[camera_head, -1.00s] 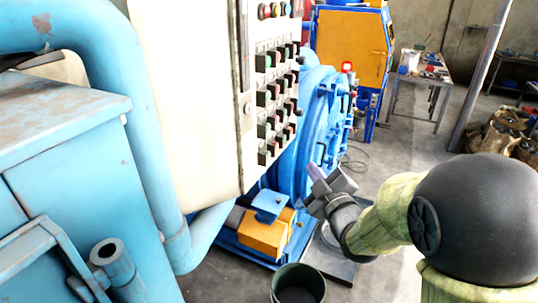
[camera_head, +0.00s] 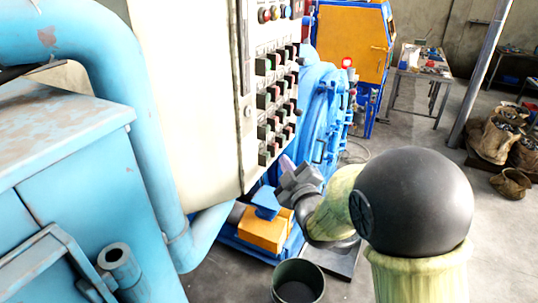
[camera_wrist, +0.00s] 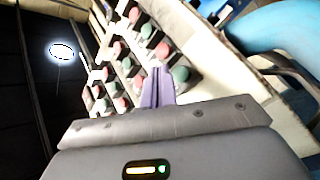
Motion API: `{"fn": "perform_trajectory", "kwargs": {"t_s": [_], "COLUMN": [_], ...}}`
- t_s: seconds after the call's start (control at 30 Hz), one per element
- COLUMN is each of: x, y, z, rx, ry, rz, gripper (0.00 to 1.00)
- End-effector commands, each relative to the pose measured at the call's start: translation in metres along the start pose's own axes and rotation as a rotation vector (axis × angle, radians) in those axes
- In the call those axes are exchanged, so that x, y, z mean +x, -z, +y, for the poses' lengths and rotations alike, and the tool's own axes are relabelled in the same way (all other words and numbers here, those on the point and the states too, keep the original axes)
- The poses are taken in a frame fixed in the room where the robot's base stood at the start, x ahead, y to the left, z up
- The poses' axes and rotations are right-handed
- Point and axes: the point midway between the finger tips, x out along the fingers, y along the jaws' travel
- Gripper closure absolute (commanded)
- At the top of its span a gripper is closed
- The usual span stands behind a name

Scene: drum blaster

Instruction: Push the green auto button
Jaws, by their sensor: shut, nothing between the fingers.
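The control panel (camera_head: 215,95) is a tall cream cabinet whose narrow face carries rows of green and red push buttons. In the wrist view the buttons show as round caps, with a green button (camera_wrist: 180,74) beside my fingertips and a red button (camera_wrist: 162,51) near it. Labels are too small to read, so I cannot tell which green button is the auto one. My gripper (camera_head: 287,163) is shut and empty, by the panel's lower right edge. In the wrist view its purple fingers (camera_wrist: 158,84) point at the button rows; contact cannot be told.
A blue round machine (camera_head: 322,110) stands behind the panel. An orange block (camera_head: 262,234) on a blue base and a dark bucket (camera_head: 299,283) are below. A blue pipe (camera_head: 150,130) runs on the left. Open floor lies at right, with sacks (camera_head: 495,138) farther off.

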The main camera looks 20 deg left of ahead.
Motion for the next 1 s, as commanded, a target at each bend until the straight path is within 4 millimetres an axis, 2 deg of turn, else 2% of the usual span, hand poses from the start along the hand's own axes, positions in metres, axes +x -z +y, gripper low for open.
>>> {"fn": "perform_trajectory", "kwargs": {"t_s": [0.23, 1.0], "x": [0.0098, 0.0097], "y": [0.0072, 0.0072], "z": [-0.0084, -0.0078], "rx": [0.001, 0.001], "ry": [0.001, 0.0], "rz": [0.001, 0.0], "gripper": [1.0, 1.0]}}
